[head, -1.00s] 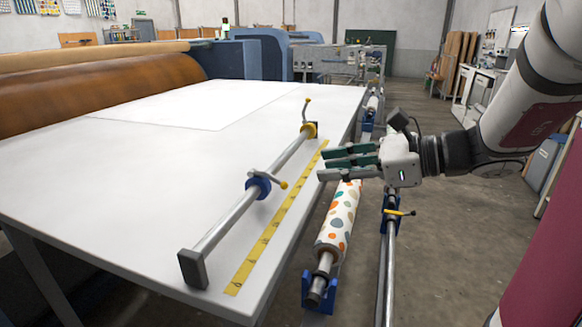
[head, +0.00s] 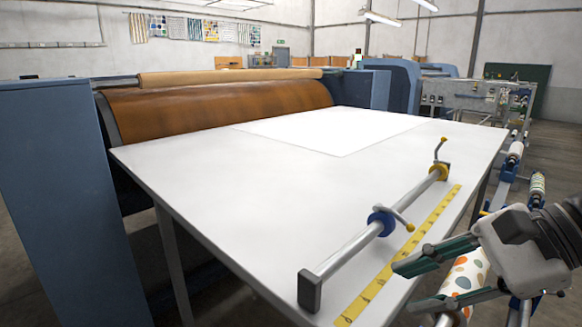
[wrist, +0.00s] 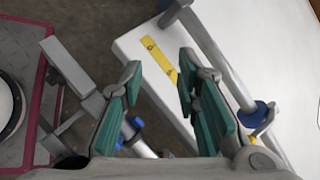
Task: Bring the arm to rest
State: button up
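My gripper (head: 425,282) is at the lower right of the head view, beside the near right edge of the white table (head: 230,190). In the wrist view my gripper (wrist: 158,90) shows its green-padded fingers spread wide apart with nothing between them. The table corner with the yellow measuring tape (wrist: 158,58) and part of the metal bar (wrist: 222,62) lies beyond the fingers. In the head view the arm behind the gripper is mostly cut off by the right edge.
A bar with a blue collar (head: 381,221) and a yellow collar lies on the table beside the yellow tape (head: 405,252). A dotted fabric roll (head: 468,275) is on a rack close behind my gripper. A brown calender roller (head: 220,105) stands behind the table. A white sheet (head: 330,132) lies on it.

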jog(key=s+d+f+n+g+h, duration=0.1)
jog(key=s+f+n+h, duration=0.1)
jog(key=s+n+h, duration=0.45)
jog(key=s+d+f+n+g+h, duration=0.1)
jog(key=s+d+f+n+h, duration=0.15)
jog(key=s+n, duration=0.55)
notch_tip(320, 180, up, 16)
jog(key=w+n+t+p, duration=0.1)
jog(key=t+p, duration=0.1)
jog(key=p, duration=1.2)
jog(key=shift+a+f, duration=0.25)
jog(key=shift+a, duration=0.2)
